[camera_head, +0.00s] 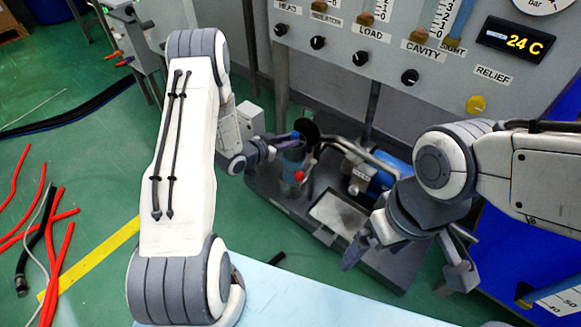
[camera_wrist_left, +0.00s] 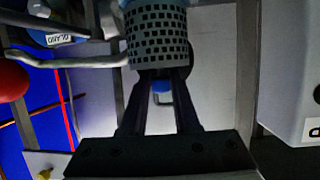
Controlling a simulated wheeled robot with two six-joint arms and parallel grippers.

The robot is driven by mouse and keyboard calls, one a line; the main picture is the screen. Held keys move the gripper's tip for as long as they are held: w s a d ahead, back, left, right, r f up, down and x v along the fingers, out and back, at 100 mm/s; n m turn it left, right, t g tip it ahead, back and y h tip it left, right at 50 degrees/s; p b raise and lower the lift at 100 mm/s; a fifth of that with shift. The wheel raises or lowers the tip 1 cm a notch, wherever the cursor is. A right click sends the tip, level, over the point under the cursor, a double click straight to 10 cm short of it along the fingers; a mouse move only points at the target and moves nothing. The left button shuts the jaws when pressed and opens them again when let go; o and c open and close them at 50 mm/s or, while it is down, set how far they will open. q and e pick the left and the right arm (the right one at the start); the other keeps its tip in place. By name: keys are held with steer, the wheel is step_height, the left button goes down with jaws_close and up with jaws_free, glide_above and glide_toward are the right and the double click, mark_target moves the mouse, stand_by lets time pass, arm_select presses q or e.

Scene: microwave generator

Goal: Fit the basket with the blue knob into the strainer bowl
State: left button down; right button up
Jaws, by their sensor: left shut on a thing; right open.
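The basket (camera_wrist_left: 157,38) is a grey perforated cylinder at the top middle of the left wrist view. My left gripper (camera_wrist_left: 163,76) is shut on it from the side, and the join is in shadow. A small blue part (camera_wrist_left: 162,86) shows between the fingers; I cannot tell what it belongs to. In the head view my left gripper (camera_head: 272,150) is at the grey upright strainer bowl (camera_head: 293,170), with a small blue spot (camera_head: 295,135) above it. I cannot tell how far the basket is inside. My right gripper (camera_head: 408,262) is open and empty over the skid.
A red knob (camera_head: 299,175) is on the bowl's side. A dark round part (camera_head: 307,130) stands behind it. A pale pipe (camera_head: 350,152) and a blue motor (camera_head: 378,180) lie to the right. The control panel (camera_head: 340,60) stands behind. Red hoses lie on the floor at left.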

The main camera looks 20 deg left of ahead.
mark_target(287, 157)
arm_select(q)
step_height(287, 157, down, 8)
steer(key=b, duration=0.3)
steer(key=shift+b, duration=0.4)
steer(key=shift+r, duration=0.15)
steer(key=c, duration=0.6)
jaws_free()
steer(key=shift+c, duration=0.2)
